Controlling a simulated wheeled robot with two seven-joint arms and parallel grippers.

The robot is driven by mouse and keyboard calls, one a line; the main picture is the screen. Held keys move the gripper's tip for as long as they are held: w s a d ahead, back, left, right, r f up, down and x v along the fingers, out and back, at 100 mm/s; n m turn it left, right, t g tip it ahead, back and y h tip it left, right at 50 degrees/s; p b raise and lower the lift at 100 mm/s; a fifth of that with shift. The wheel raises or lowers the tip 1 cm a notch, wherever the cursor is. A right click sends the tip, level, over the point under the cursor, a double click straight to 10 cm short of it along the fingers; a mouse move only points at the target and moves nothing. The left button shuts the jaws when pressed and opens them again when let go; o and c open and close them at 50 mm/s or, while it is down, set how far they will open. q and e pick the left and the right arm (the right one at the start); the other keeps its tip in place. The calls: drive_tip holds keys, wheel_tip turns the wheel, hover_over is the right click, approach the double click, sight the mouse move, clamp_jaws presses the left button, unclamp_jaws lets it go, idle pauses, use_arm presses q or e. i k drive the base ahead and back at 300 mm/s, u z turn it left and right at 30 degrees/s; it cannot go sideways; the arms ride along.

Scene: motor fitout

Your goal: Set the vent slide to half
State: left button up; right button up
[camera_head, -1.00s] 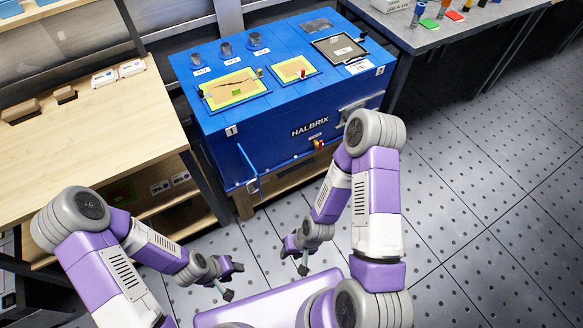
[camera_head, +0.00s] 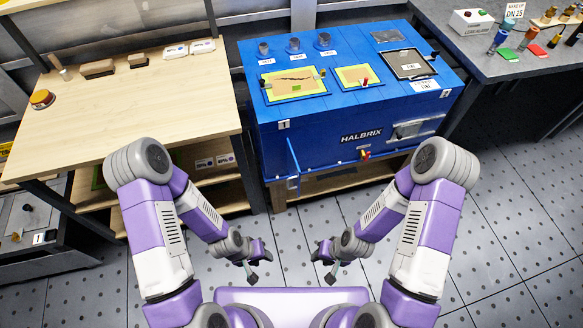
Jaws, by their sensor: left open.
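The blue HALBRIX cabinet (camera_head: 330,146) stands ahead, right of centre. A grey metal plate with a bar-like part (camera_head: 416,127), possibly the vent slide, is on its front at the right; its setting is too small to read.
A grey table (camera_head: 475,62) with coloured items stands right. Two yellow-framed panels (camera_head: 296,83) and a dark-framed panel (camera_head: 408,64) are on the cabinet top. Floor (camera_head: 500,220) is clear at right.

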sight(399, 133)
drive_tip(key=z, duration=0.5)
drive_tip(key=k, duration=0.6)
drive_tip(key=z, duration=1.05)
drive_tip(key=i, duration=1.15)
drive_tip(key=u, duration=0.8)
drive_tip(key=i, duration=0.7)
drive_tip(key=u, duration=0.6)
